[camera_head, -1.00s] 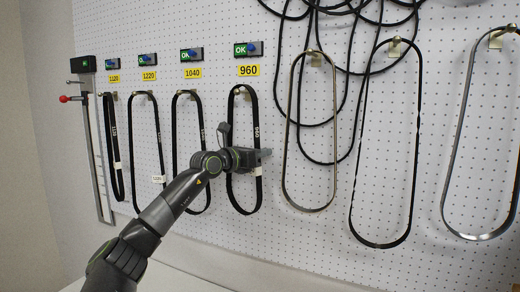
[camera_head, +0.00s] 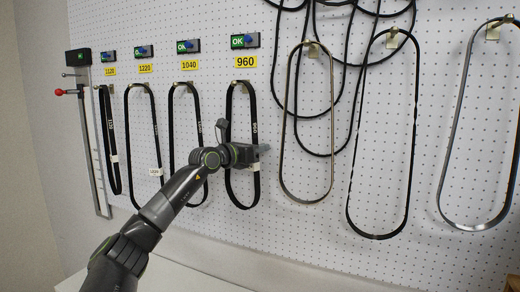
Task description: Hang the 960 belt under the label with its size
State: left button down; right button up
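The black belt marked 960 (camera_head: 254,112) hangs in a long loop on a peg of the white pegboard. It hangs directly under the yellow 960 label (camera_head: 245,62), with a green OK display (camera_head: 244,41) above that. A small white tag shows low on the belt's right side. My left gripper (camera_head: 262,151) is in front of the middle of this belt and covers part of it. Its fingers point right, and I cannot see whether they are apart or whether they touch the belt. My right gripper is not in view.
Black belts hang left under the 1040 (camera_head: 189,66), 1220 (camera_head: 145,68) and 1120 (camera_head: 110,71) labels. Metal-edged loops (camera_head: 283,150) and thin black cords hang right. A measuring rail with a red knob (camera_head: 59,92) stands far left. A pale surface lies below the board.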

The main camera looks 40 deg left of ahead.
pick_arm(q)
jog(key=c, duration=1.5)
grip_release()
jog(key=shift+f, duration=0.15)
jog(key=shift+c, duration=0.2)
jog(key=s+a+b, duration=0.1)
jog(key=s+b, duration=1.6)
jog(key=b, duration=0.6)
jog(key=shift+s+a, duration=0.15)
